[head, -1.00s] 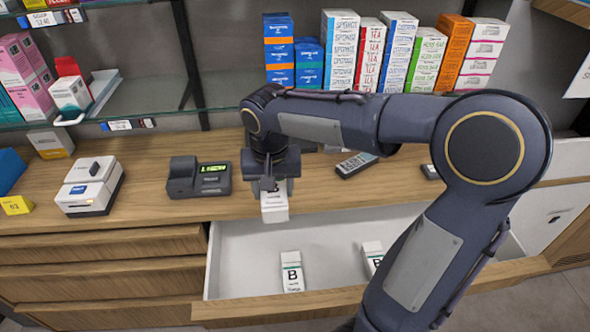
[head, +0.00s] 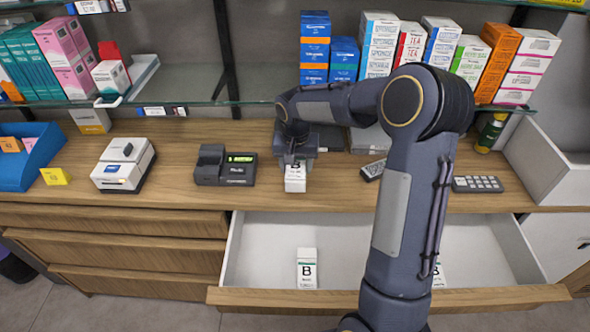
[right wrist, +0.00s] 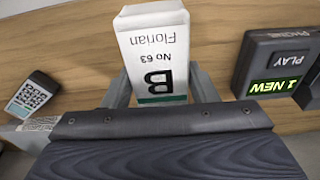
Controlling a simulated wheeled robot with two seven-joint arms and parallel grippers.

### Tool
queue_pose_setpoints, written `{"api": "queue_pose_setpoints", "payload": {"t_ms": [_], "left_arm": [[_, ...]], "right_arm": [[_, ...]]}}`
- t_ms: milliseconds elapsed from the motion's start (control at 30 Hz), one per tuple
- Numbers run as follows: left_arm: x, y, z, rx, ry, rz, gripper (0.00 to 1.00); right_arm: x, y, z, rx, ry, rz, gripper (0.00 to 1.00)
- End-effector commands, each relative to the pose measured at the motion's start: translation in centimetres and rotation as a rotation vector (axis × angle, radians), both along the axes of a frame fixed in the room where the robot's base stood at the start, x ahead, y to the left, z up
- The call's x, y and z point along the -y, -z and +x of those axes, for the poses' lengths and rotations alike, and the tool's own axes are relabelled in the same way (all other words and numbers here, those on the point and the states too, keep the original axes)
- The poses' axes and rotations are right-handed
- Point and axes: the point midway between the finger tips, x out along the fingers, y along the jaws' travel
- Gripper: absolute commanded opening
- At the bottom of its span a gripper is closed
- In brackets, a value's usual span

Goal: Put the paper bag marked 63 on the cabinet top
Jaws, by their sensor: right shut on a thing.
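The paper bag marked 63 (head: 295,180) is a small white box-like packet with a big B. In the right wrist view the bag (right wrist: 153,50) reads "No 63" and "Florian", upside down. My right gripper (head: 296,163) is shut on it, one finger on each side. The bag is over the front part of the wooden cabinet top (head: 340,196), behind the open drawer. I cannot tell whether its lower end touches the wood. My left gripper is not in view.
The open white drawer (head: 262,250) holds another B bag (head: 307,268) and one partly hidden by my arm (head: 438,275). A dark display device (head: 225,167) stands left of the bag, a handheld keypad (head: 372,170) right. A white printer (head: 123,165) stands farther left.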

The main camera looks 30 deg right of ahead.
Motion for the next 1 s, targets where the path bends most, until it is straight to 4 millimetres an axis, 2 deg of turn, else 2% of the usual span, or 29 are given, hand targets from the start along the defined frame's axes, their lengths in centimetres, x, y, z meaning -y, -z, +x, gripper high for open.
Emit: {"api": "queue_pose_setpoints", "payload": {"t_ms": [233, 433, 833, 867, 1000], "left_arm": [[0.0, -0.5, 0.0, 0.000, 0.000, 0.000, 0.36], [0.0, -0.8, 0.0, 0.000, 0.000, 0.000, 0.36], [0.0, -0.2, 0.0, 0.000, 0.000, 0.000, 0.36], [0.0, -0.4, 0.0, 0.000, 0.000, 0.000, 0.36], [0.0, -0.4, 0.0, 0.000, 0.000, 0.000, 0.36]], "right_arm": [[0.4, 1.4, 1.2, 0.000, 0.000, 0.000, 0.26], [0.4, 4.2, 1.2, -0.003, -0.002, -0.001, 0.26], [0.4, 5.0, 1.2, 0.002, -0.001, 0.000, 0.26], [0.4, 4.8, 1.2, 0.002, -0.001, 0.000, 0.57], [0.4, 4.8, 1.2, 0.001, -0.001, -0.001, 0.75]]}}
